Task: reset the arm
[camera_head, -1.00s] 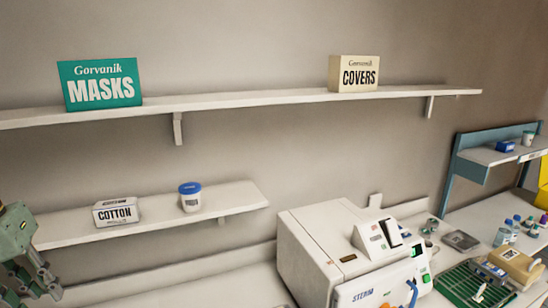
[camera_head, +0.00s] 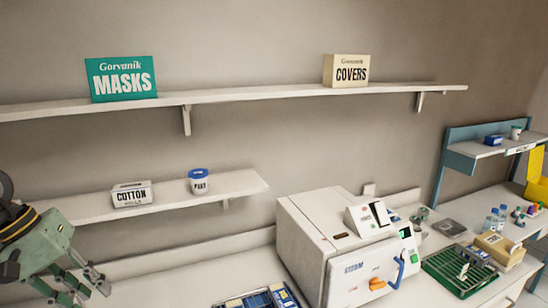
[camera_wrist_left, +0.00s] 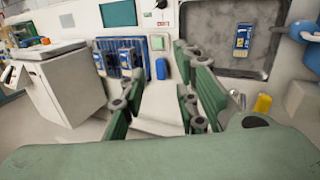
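My left arm comes in at the lower left of the head view, with its green gripper (camera_head: 88,287) low, in front of and below the lower wall shelf (camera_head: 160,197). In the left wrist view the two green fingers (camera_wrist_left: 165,105) stand apart with nothing held between them, so the gripper is open. My right arm and gripper are in neither view.
A white sterilizer (camera_head: 315,250) stands on the counter right of my left gripper. A blue tray of items (camera_head: 262,299) is at the bottom edge. A cotton box (camera_head: 132,195) and a blue-lidded jar (camera_head: 199,182) sit on the lower shelf.

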